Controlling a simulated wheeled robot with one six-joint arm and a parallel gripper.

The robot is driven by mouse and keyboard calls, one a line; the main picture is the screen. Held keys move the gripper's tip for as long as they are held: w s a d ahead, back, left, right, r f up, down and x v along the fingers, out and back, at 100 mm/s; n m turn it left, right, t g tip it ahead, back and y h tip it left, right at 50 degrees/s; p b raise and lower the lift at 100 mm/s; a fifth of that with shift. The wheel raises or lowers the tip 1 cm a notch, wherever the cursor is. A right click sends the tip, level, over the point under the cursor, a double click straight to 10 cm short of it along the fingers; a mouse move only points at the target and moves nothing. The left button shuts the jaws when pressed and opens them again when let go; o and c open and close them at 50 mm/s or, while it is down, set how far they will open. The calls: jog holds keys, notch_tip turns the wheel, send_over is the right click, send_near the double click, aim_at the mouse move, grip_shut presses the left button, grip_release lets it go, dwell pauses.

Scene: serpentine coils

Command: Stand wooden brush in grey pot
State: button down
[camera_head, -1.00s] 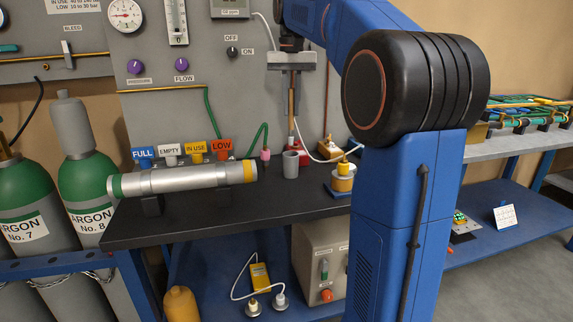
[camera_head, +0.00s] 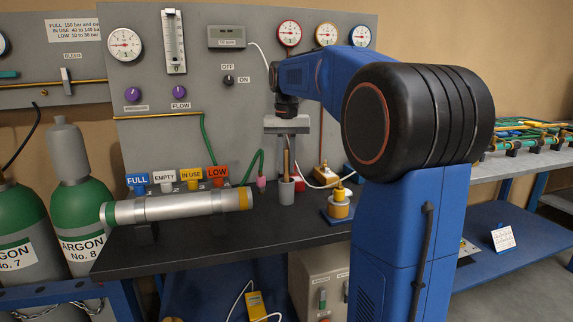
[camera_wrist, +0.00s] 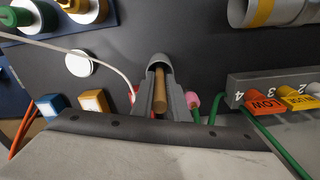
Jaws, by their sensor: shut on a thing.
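The wooden brush (camera_head: 286,162) hangs upright below my gripper (camera_head: 287,143). In the wrist view the brush (camera_wrist: 160,92) shows as a brown handle between the two fingers of my gripper (camera_wrist: 160,104), which is shut on it. The grey pot (camera_head: 286,192) stands upright on the black bench top, directly below my gripper. The brush's lower end meets the pot's mouth and appears to be inside the rim; that end is hidden. In the wrist view the pot (camera_wrist: 160,59) shows just beyond the fingertips, around the brush's far end.
A silver cylinder (camera_head: 180,208) lies on stands to the left, before coloured tags. A yellow-topped device (camera_head: 339,205) stands close on the right. A pink-tipped green hose (camera_head: 261,181) is just left of the pot. The gauge panel (camera_head: 215,75) rises behind.

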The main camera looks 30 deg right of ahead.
jog(key=c, duration=1.7)
grip_release()
jog(key=shift+f, duration=0.1)
notch_tip(320, 180, up, 12)
jog(key=shift+s+r, duration=0.1)
jog(key=shift+r, duration=0.05)
jog(key=s+a+f+n+t, duration=0.1)
jog(key=s+a+f+n, duration=0.1)
jog(key=s+a+f, duration=0.5)
jog(key=s+a+f+n+t, duration=0.1)
jog(key=s+a+f, duration=0.2)
jog(key=s+f, duration=0.35)
jog(key=s+a+f+n+t, duration=0.1)
jog(key=s+a+f, duration=0.1)
jog(key=s+f, duration=0.3)
jog(key=s+a+f+n, duration=0.1)
jog(key=s+f, duration=0.5)
jog(key=s+a+f+n+t, duration=0.1)
jog(key=s+a+f, duration=0.1)
jog(key=s+f, duration=0.3)
jog(key=shift+s+a+f+t, duration=0.1)
jog(key=shift+a+f+t, duration=0.05)
jog(key=shift+f, duration=0.3)
jog(key=shift+s+a+f+t, duration=0.1)
jog(key=shift+a+f+t, duration=0.05)
jog(key=shift+f, duration=0.25)
